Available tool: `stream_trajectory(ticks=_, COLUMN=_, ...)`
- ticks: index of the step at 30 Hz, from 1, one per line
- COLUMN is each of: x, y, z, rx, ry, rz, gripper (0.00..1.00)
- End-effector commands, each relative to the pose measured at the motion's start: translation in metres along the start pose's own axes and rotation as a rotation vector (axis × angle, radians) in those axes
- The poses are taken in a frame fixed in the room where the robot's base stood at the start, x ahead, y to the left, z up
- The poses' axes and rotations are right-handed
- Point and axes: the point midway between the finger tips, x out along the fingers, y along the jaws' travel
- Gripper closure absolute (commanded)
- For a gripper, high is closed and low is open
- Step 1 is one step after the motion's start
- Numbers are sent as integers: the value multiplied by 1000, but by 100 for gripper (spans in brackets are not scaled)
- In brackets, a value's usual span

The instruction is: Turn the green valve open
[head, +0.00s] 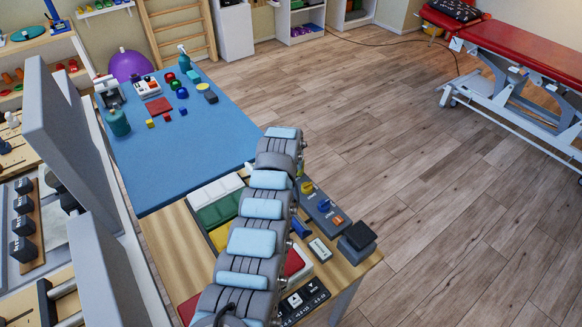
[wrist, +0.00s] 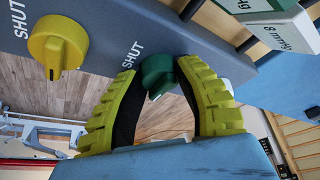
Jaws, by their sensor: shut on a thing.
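The green valve (wrist: 157,72) is a small dark-green knob on a grey panel (wrist: 110,25) in the wrist view, with the word SHUT printed beside it. My gripper (wrist: 155,76) has its two ribbed yellow-green fingers on either side of the knob, closed on it with their tips. The fingers partly cover the knob, and I cannot tell how far it is turned. In the head view the panel (head: 325,210) shows on the wooden table beside my arm, which hides the green valve and my gripper.
A yellow valve (wrist: 58,46), also marked SHUT, is close to my left finger in the wrist view. Blue (head: 325,206) and orange (head: 338,221) knobs are on the panel in the head view. A blue mat (head: 185,150) with small items lies behind. Open floor is to the right.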

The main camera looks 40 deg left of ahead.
Motion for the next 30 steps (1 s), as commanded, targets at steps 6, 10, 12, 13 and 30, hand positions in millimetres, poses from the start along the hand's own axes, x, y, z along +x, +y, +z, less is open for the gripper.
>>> stream_trajectory(ticks=6, x=1, y=0, z=1, rx=-2, ry=-3, rz=-1, gripper=100)
stream_trajectory(ticks=10, x=1, y=0, z=1, rx=-2, ry=-3, rz=0, gripper=51)
stream_trajectory(ticks=12, x=1, y=0, z=1, rx=-2, ry=-2, rz=0, gripper=34)
stream_trajectory(ticks=13, x=1, y=0, z=1, rx=-1, ry=-2, rz=0, gripper=34)
stream_trajectory(ticks=30, x=-10, y=0, z=-2, rx=0, ry=3, rz=0, gripper=34)
